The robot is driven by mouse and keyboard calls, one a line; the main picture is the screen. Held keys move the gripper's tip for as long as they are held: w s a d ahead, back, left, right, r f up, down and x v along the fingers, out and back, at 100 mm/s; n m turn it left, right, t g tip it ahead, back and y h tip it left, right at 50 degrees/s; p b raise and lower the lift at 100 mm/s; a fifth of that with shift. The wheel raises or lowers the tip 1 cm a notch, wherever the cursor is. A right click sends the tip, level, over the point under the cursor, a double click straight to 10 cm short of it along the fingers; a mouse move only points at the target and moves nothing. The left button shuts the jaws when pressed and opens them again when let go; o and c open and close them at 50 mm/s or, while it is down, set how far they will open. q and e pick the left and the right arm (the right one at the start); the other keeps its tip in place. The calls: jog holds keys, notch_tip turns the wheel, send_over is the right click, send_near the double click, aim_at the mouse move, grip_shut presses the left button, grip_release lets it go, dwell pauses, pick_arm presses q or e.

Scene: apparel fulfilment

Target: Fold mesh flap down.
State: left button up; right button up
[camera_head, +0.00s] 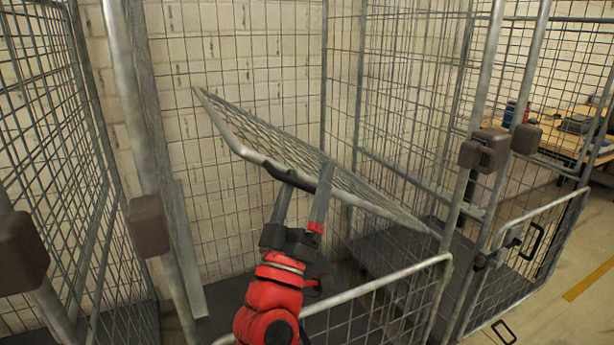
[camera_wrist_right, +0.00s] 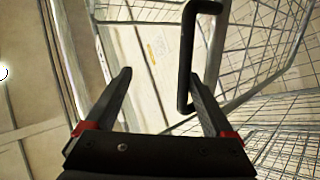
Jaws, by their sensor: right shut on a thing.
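The mesh flap (camera_head: 262,134) is a wire panel with a grey tube frame, inside the middle roll cage in the head view. It stands tilted, its left corner high and its right end low near the cage's front gate. A black handle (camera_head: 288,177) sits on its front edge; it also shows in the right wrist view (camera_wrist_right: 186,62). My right gripper (camera_head: 308,180) reaches up from below to this handle and is shut on it. In the wrist view the handle lies beside the right-hand finger; the exact contact is unclear. My left gripper is out of view.
The cage's lower front gate (camera_head: 372,283) is beside my right arm, with the cage's dark floor (camera_head: 232,297) below the flap. Other mesh cages stand left (camera_head: 75,200) and right (camera_head: 525,262). A wooden table (camera_head: 560,140) stands at the far right.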

jog(key=b+v, duration=0.8)
jog(key=v, duration=0.7)
jog(key=shift+s+d+b, duration=0.3)
jog(key=shift+d+b, duration=0.05)
jog(key=shift+b, duration=0.05)
dwell(0.3)
jog(key=shift+f, duration=0.1)
jog(key=shift+b, duration=0.3)
